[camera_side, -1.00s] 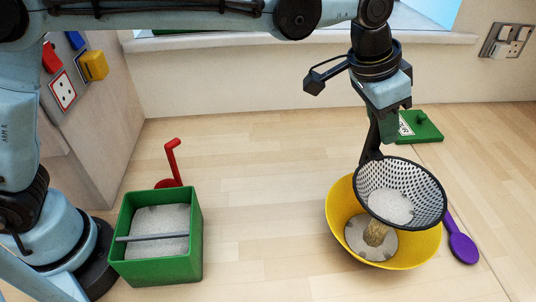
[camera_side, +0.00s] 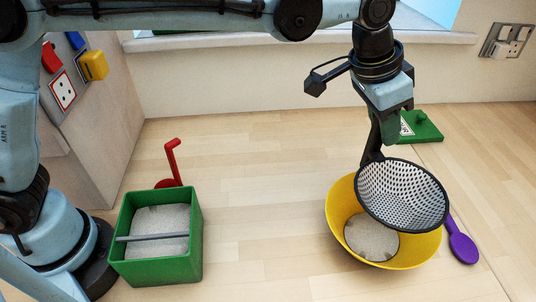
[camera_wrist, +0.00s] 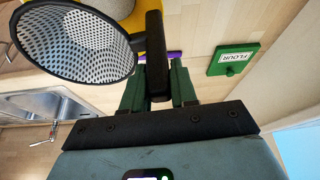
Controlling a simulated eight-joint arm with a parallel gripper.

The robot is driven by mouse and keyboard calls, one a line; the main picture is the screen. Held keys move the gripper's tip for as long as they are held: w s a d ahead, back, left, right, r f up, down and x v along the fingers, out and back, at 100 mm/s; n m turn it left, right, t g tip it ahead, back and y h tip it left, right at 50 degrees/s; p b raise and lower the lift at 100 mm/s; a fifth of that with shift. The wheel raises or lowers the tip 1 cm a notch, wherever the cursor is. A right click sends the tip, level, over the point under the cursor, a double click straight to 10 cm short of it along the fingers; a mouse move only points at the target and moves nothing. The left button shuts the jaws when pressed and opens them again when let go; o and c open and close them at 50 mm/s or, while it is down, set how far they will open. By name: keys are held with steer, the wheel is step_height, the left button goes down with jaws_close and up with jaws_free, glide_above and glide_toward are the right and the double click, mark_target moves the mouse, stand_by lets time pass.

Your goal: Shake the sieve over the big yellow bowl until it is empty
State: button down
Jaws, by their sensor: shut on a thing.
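The sieve (camera_side: 402,192) has a black rim and a pale perforated basket, and no flour shows in it. It is tilted and held above the big yellow bowl (camera_side: 343,196). The sieve also shows in the wrist view (camera_wrist: 75,40), where its basket looks bare. White flour (camera_side: 371,238) lies in the bottom of the bowl. My gripper (camera_side: 388,132) is shut on the sieve's black handle (camera_wrist: 157,55), above the bowl's back edge. The sieve hides the bowl's right and back inside.
A green box (camera_side: 155,268) of flour with a grey bar across it stands at left, a red scoop (camera_side: 172,165) behind it. A purple spoon (camera_side: 462,246) lies right of the bowl. A green lid (camera_side: 424,128) labelled FLOUR lies behind. The middle counter is clear.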

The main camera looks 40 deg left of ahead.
steer(key=shift+r, duration=2)
